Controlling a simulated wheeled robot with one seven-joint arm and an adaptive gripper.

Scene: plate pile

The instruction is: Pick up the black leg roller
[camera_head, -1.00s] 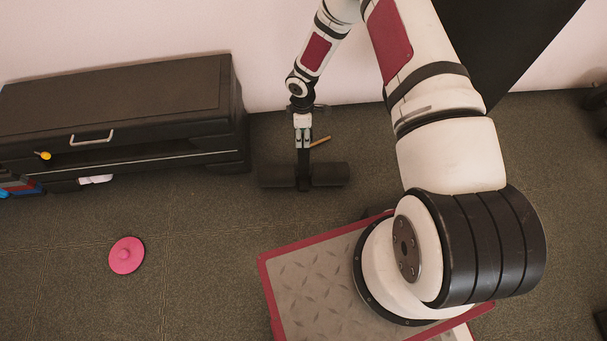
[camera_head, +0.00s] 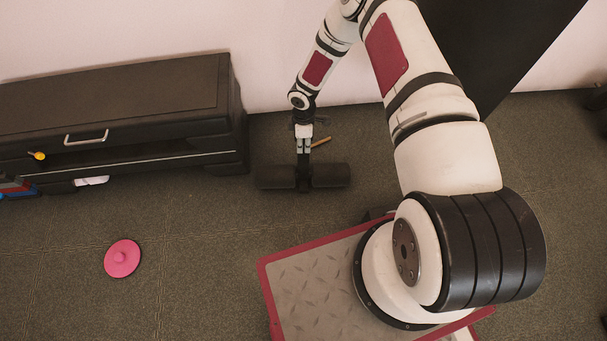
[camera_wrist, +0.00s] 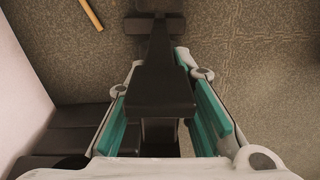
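The black leg roller (camera_head: 329,176) stands on the floor near the wall, with a dark cylinder on each side of an upright black post. In the wrist view, its black post and flat block (camera_wrist: 163,95) lie between my fingers, and part of a cylinder (camera_wrist: 160,5) shows at the top edge. My gripper (camera_head: 304,143) is above the roller, pointing down at the post. In the wrist view, my gripper (camera_wrist: 163,85) has its teal-padded fingers apart, either side of the block. A gap shows on the left; contact on the right is unclear.
A tan stick (camera_head: 321,142) is beside the post. A black bench cabinet (camera_head: 120,100) stands at left by the wall. A pink disc (camera_head: 122,258) lies on open floor at left. A red-edged metal platform (camera_head: 300,290) is in front.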

